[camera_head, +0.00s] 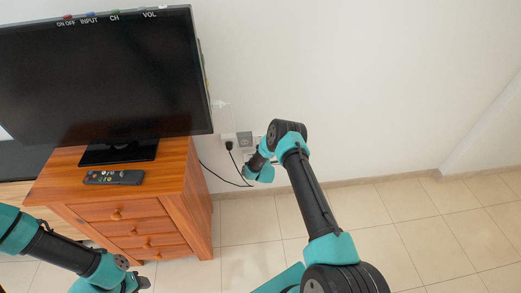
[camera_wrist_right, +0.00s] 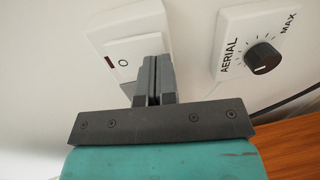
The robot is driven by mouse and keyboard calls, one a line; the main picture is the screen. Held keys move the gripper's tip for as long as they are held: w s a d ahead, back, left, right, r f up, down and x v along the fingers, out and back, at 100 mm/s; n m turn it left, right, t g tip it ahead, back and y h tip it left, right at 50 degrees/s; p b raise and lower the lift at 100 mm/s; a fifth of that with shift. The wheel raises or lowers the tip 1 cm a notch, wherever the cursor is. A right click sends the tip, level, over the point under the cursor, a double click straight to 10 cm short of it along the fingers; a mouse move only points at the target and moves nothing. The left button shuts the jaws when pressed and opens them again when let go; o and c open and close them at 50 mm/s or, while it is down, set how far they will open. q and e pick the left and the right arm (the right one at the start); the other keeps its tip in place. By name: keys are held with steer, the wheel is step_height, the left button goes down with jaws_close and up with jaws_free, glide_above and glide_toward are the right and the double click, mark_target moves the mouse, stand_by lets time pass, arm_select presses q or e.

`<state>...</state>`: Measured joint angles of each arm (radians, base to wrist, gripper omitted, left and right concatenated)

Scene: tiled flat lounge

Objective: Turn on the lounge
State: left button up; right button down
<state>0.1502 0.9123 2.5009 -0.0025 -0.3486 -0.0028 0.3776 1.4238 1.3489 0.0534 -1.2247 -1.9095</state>
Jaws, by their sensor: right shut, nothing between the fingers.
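The television (camera_head: 100,80) stands on a wooden cabinet with a dark screen; its top edge has buttons labelled ON OFF, INPUT, CH and VOL. A black remote (camera_head: 114,177) lies in front of it. A wall outlet with a black plug (camera_head: 230,144) is right of the cabinet. My right gripper (camera_wrist_right: 157,70) is shut and empty at a white switch plate (camera_wrist_right: 128,32), its tips over the switch's lower right. The switch shows an O mark and a dark red window; I cannot tell whether the tips touch it. My left gripper (camera_head: 135,283) is low at left, its jaws unclear.
A white AERIAL plate with a black knob (camera_wrist_right: 263,58) is beside the switch in the right wrist view. The wooden cabinet (camera_head: 170,175) has several drawers. A black cable (camera_head: 222,179) hangs between cabinet and wall. The tiled floor (camera_head: 390,235) at right is clear.

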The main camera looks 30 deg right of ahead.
steer(key=shift+w+d, duration=0.15)
steer(key=shift+w, duration=0.15)
steer(key=shift+f, duration=0.1)
steer(key=shift+w, duration=0.2)
stand_by(0.3)
arm_select(q)
steer(key=shift+w+d, duration=0.2)
steer(key=shift+d, duration=0.1)
arm_select(e)
steer(key=f+v, duration=0.3)
steer(key=v, duration=1)
steer(key=shift+s+t, duration=0.3)
steer(key=shift+s, duration=0.15)
steer(key=shift+f, duration=0.1)
